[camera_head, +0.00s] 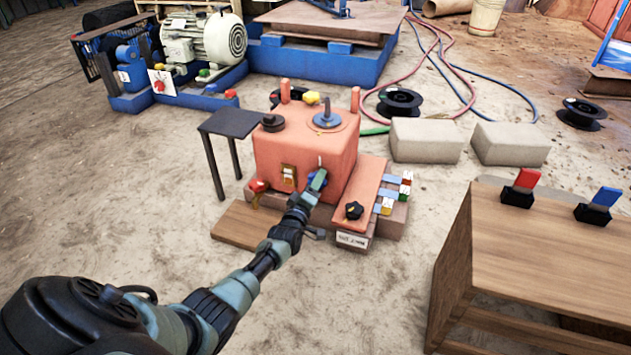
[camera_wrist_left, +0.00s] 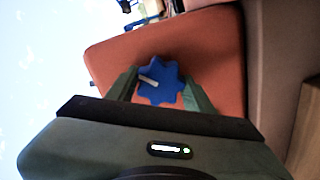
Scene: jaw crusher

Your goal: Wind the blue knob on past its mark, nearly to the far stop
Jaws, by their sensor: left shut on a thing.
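The blue knob (camera_wrist_left: 165,82) shows in the left wrist view as a lobed star wheel on the front of the salmon-red box (camera_wrist_left: 108,55). My right gripper is not in view.
A black knob (camera_head: 353,210) sits on a sloped panel to the right, beside several coloured blocks. A red-handled valve (camera_head: 259,186) is at the box's lower left. A wooden bench (camera_head: 530,245) with red and blue levers stands at right. A small dark table (camera_head: 230,123) stands left.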

